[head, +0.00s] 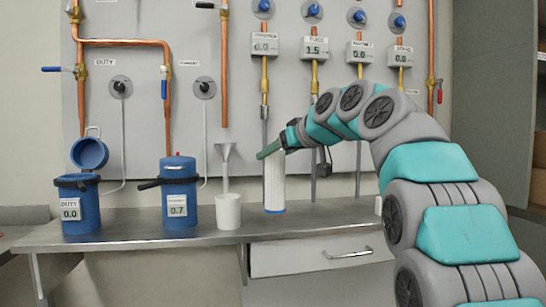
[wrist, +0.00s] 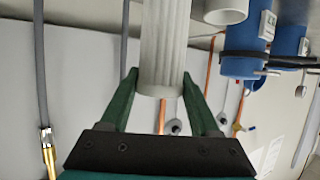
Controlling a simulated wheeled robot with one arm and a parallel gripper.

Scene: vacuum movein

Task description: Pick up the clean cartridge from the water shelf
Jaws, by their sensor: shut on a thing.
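The clean cartridge (head: 274,185) is a white ribbed cylinder with a blue base. It is upright at the steel water shelf (head: 310,224), in front of the grey panel. Whether its base touches the shelf or hangs just above it, I cannot tell. My gripper (head: 268,151) reaches in from the right, its green fingers at the cartridge's upper end. In the wrist view the two green fingers (wrist: 160,90) lie on either side of the ribbed cartridge (wrist: 165,45), shut on it. The cartridge's blue base is outside the wrist view.
Left of the cartridge stand a white cup (head: 228,212) under a funnel (head: 225,160), a blue housing reading 0.7 (head: 179,190), and an open blue DUTY housing (head: 80,205) with its lid raised. Pipes and gauges line the panel behind. The shelf's front strip is clear.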

